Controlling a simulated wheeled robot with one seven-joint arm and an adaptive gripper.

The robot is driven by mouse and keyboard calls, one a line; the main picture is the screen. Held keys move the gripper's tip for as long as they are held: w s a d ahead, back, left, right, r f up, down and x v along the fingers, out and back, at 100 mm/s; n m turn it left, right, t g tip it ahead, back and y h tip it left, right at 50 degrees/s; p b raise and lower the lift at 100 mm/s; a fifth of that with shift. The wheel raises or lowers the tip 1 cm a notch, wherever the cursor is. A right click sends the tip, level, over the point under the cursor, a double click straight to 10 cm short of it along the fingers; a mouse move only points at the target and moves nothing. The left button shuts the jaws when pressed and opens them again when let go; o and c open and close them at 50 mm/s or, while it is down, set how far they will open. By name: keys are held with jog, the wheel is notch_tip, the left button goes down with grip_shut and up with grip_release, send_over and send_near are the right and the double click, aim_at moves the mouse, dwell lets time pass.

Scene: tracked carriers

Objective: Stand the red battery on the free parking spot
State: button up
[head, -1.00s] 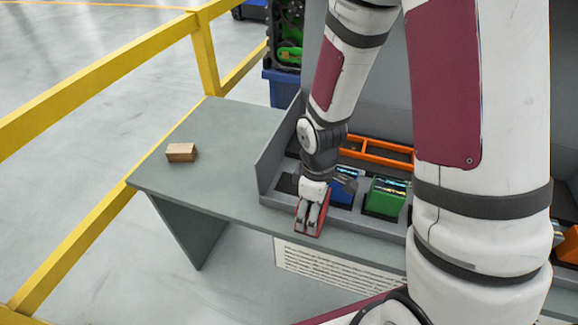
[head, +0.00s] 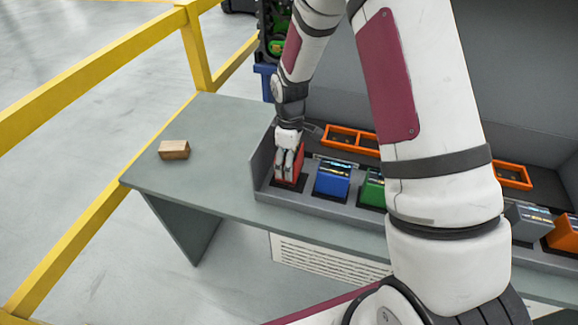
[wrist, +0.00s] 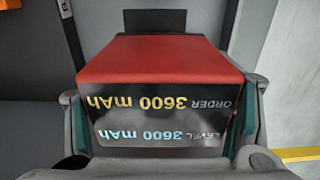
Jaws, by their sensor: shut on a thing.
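The red battery (head: 291,166) is in my gripper (head: 287,168) at the left end of the grey tray (head: 262,178), left of the blue battery (head: 332,179). In the wrist view the red battery (wrist: 160,65) is between the two fingers (wrist: 160,135), and its dark label reads 3600 mAh, upside down. It looks upright, low over or in the leftmost spot. I cannot tell if its base touches the tray. A dark patch (wrist: 155,20) shows just beyond it in the wrist view.
A green battery (head: 372,190), a grey one (head: 527,220) and an orange one (head: 564,234) stand farther right in the row. Orange frames (head: 350,139) lie behind. A wooden block (head: 174,150) sits on the table's left part. A yellow railing (head: 100,75) runs at left.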

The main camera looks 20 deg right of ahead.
jog(key=shift+w, duration=0.45)
jog(key=shift+f+p, duration=0.35)
jog(key=shift+f, duration=1.4)
jog(key=o, duration=2)
jog(key=shift+f, duration=0.15)
jog(key=shift+c, duration=0.2)
